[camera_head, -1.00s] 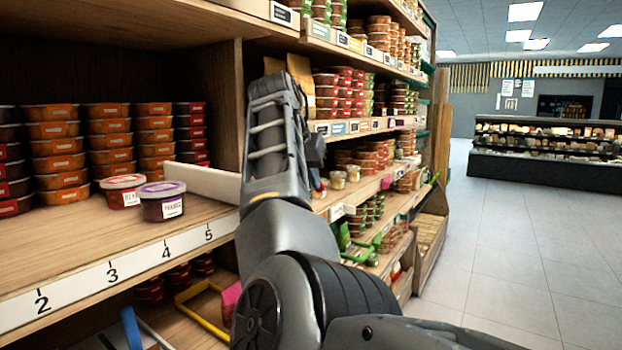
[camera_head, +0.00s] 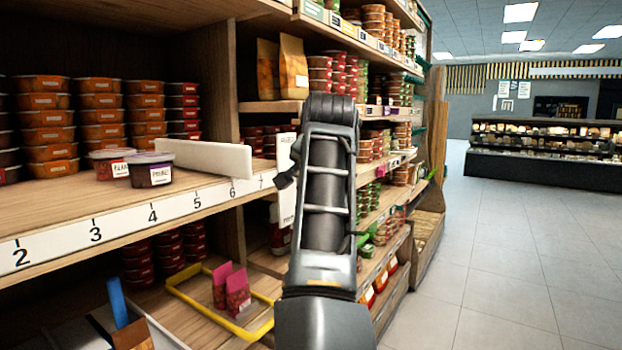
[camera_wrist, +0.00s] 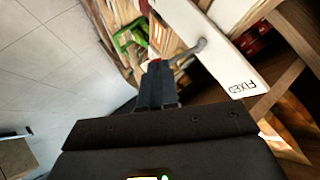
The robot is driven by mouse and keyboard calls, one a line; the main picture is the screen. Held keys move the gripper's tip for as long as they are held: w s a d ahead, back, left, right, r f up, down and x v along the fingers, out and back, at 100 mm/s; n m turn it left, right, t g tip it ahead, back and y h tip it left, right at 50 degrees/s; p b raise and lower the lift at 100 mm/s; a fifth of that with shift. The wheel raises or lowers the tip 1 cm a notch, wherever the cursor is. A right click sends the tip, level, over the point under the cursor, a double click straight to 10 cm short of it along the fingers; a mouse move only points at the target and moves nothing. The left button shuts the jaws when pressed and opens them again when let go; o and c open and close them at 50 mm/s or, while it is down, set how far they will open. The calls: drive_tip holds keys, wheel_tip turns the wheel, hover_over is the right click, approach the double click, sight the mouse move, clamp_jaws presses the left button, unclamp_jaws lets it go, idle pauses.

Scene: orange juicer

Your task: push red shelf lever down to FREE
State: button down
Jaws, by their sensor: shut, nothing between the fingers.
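In the wrist view a white panel (camera_wrist: 232,62) carries the label FIXED, which reads upside down there. A grey lever arm (camera_wrist: 189,52) comes off the panel, and a small red end (camera_wrist: 154,61) shows right by the fingertips. My gripper (camera_wrist: 160,64) is shut and empty, its fingertips close to that red end; I cannot tell whether they touch. In the head view the white panel (camera_head: 286,185) stands at the shelf's front edge, partly hidden by my arm. The lever and my fingers are hidden there.
A numbered shelf strip (camera_head: 125,220) runs along the left shelf, with a loose white divider (camera_head: 205,158) and tubs (camera_head: 150,170) on it. A yellow frame (camera_head: 215,318) and pink packs (camera_head: 232,288) are on the lower shelf. The aisle floor (camera_head: 500,240) at right is clear.

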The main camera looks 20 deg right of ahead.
drive_tip(key=shift+f+m+t+y+b, duration=0.4)
drive_tip(key=shift+f+t+b, duration=0.3)
drive_tip(key=shift+f+t, duration=0.15)
drive_tip(key=shift+r, duration=0.15)
drive_tip(key=shift+r+p, duration=0.7)
drive_tip(key=shift+p, duration=0.15)
